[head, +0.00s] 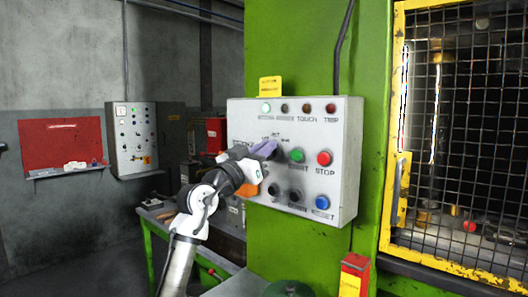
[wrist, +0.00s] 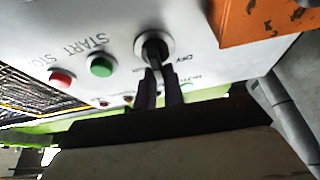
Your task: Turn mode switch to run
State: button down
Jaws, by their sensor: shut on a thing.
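The mode switch is a dark rotary knob (wrist: 154,46) on a light ring, on the front of the grey control panel (head: 342,130). My gripper (head: 269,149) is at the panel, left of the green button, and covers most of the switch in the head view. In the wrist view my gripper's dark fingers (wrist: 160,84) are closed around the knob's handle. The lettering beside the knob is inverted and partly hidden there. I cannot tell exactly which position the knob points to.
On the panel, the green button (head: 297,155) and red stop button (head: 324,158) lie right of the switch. Black buttons and a blue reset button (head: 322,202) sit below. A yellow-framed mesh guard (head: 460,130) stands at right. A workbench (head: 160,222) is at left.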

jog(key=shift+d+f+m+g+h+b, duration=0.15)
jog(key=shift+m+g+h+b, duration=0.55)
jog(key=shift+m, duration=1.25)
jog(key=shift+d+f+m+g+h+b, duration=0.1)
jog(key=shift+f+m+g+h+b, duration=0.1)
jog(key=shift+m+g, duration=1.35)
jog(key=shift+d+f+m+g+h+b, duration=0.1)
jog(key=shift+m+g+h+b, duration=0.35)
jog(key=shift+m, duration=1.95)
